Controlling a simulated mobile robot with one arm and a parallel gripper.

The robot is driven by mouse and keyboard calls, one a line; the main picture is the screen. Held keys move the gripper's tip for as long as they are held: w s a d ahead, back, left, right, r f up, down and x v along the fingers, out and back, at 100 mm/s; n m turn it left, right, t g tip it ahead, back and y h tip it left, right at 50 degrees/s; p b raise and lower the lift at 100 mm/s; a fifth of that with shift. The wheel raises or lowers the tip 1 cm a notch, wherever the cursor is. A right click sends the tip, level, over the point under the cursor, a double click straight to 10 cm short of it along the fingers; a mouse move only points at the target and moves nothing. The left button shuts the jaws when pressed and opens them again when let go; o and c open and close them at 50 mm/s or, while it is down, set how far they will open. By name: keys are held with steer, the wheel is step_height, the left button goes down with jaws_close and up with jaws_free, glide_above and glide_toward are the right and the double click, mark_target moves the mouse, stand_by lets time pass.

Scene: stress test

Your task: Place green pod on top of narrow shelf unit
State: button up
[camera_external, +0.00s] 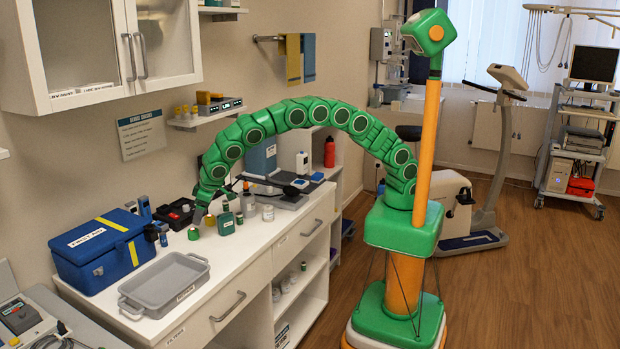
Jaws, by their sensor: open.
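My gripper (201,213) hangs at the end of the curved green arm, just above and beside the pod. Its jaws are open, with nothing seen held between them. The fingertips are small here, and whether they touch the pod cannot be told. A white open shelf unit (336,190) stands at the far end of the counter and looks like the narrow shelf unit. My arm hides part of it.
A green bottle (226,223) stands close right of the gripper. A blue box (100,252) and grey tray (165,284) lie left. A black tray (176,213) is behind. A scale-like device (275,195) and red bottle (329,153) stand farther right. A wall shelf (207,116) hangs above.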

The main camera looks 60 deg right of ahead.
mark_target(194, 229)
steer(key=shift+m, duration=0.5)
steer(key=shift+a+x, duration=0.2)
steer(key=shift+x, duration=1.7)
steer(key=shift+a+x, duration=0.15)
steer(key=shift+x, duration=1.75)
steer(key=shift+w+r, duration=0.1)
steer(key=shift+r, duration=0.05)
steer(key=shift+c, duration=0.4)
steer(key=c, duration=1.1)
steer(key=shift+r, duration=1.65)
steer(key=shift+c, duration=0.2)
steer(key=shift+s+d+r, duration=0.5)
steer(key=shift+d+r, duration=0.05)
steer(key=shift+r, duration=0.25)
steer(key=shift+s+d+r, duration=2)
steer(key=shift+s+d, duration=0.2)
steer(key=shift+s, duration=0.05)
steer(key=shift+s+d+r, duration=2.05)
steer(key=shift+s+d, duration=0.1)
steer(key=shift+s, duration=0.1)
